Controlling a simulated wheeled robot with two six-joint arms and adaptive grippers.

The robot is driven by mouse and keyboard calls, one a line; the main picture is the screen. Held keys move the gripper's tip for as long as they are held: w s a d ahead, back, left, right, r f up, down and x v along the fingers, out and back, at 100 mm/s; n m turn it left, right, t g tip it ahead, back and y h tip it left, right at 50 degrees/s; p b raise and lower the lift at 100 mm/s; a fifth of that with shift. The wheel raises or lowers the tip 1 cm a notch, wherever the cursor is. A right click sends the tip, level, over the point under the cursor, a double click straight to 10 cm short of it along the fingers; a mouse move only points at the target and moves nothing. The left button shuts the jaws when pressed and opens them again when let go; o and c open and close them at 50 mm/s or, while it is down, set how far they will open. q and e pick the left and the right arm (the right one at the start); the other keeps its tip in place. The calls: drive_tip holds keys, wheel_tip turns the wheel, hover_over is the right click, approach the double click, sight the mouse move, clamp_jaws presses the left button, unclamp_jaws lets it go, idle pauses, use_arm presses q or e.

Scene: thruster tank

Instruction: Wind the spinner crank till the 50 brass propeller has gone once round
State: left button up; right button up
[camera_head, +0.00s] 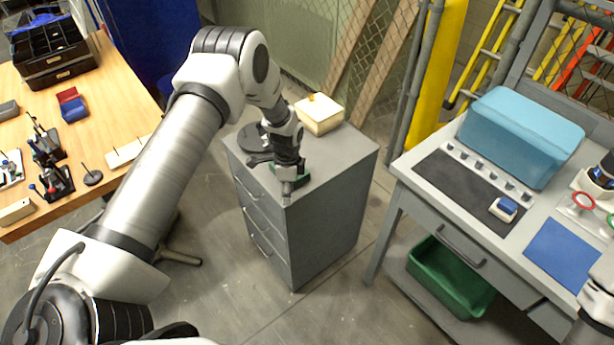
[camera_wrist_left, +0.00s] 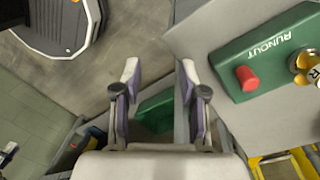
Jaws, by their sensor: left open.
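A green unit (camera_head: 303,177) sits on the top of the grey drawer cabinet, mostly hidden behind my left gripper. The left wrist view shows it at the right as a green block (camera_wrist_left: 262,52) lettered RUNOUT. It carries a red knob (camera_wrist_left: 246,78), and a brass part (camera_wrist_left: 303,64) is cut off by the frame's edge. I cannot tell whether the brass part is the propeller. My left gripper (camera_head: 287,190) is at the cabinet's near edge. In the left wrist view its fingers (camera_wrist_left: 159,75) are apart and empty, left of the red knob.
The grey cabinet (camera_head: 262,200) also bears a dark round object (camera_head: 250,137) and a cream box (camera_head: 320,114). A wooden bench (camera_head: 115,130) stands left. A grey workbench (camera_head: 420,188) with a blue case (camera_head: 520,132) stands right, above a green bin (camera_head: 450,277).

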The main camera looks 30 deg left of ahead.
use_arm(q)
drive_tip(key=shift+m+t, duration=0.4)
drive_tip(key=shift+t, duration=0.2)
drive_tip(key=w+a+r, duration=0.1)
drive_tip(key=w+r, duration=0.1)
drive_tip(key=w+a+r, duration=0.2)
drive_tip(key=w+r, duration=0.1)
drive_tip(key=w+a+r+p, duration=0.1)
drive_tip(key=w+r, duration=0.1)
drive_tip(key=shift+w+a+r, duration=0.15)
drive_tip(key=shift+w+r, duration=0.1)
drive_tip(key=shift+w, duration=0.1)
drive_tip(key=shift+a, duration=0.1)
wheel_tip(320, 180, down, 8)
drive_tip(key=shift+r+p, duration=0.25)
drive_tip(key=shift+p, duration=0.85)
clamp_jaws()
